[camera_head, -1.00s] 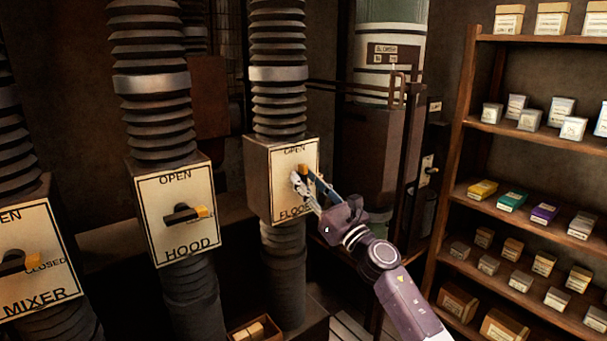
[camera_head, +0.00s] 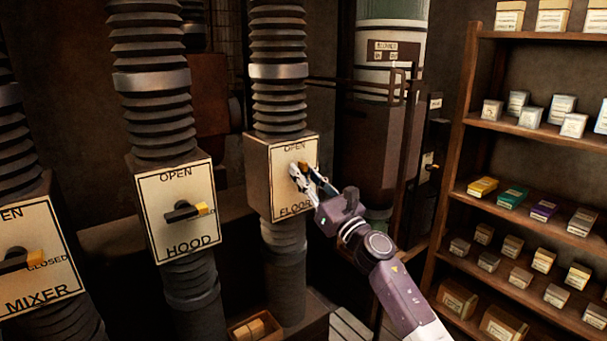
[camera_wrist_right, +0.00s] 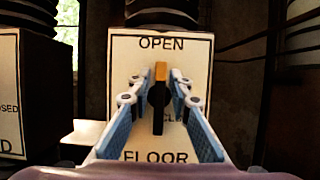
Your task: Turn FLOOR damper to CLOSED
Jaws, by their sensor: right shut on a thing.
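The FLOOR damper plate (camera_head: 280,192) is a cream panel on a box around the right-hand duct, marked OPEN at the top and FLOOR at the bottom. In the right wrist view its dark handle (camera_wrist_right: 158,108) stands upright, and its yellow tip (camera_wrist_right: 160,71) points up to OPEN. The CLOSED label at the right is mostly hidden by a finger. My right gripper (camera_head: 308,174) is at the plate, with its blue-padded fingers on both sides of the handle; it is shut on the handle. My left gripper is not in view.
The HOOD damper (camera_head: 176,236) and the MIXER damper (camera_head: 36,285) are to the left, both with yellow tips pointing right. A wooden shelf (camera_head: 470,130) with small boxes stands at the right. A dark machine with a pale cylinder (camera_head: 390,70) is behind my arm.

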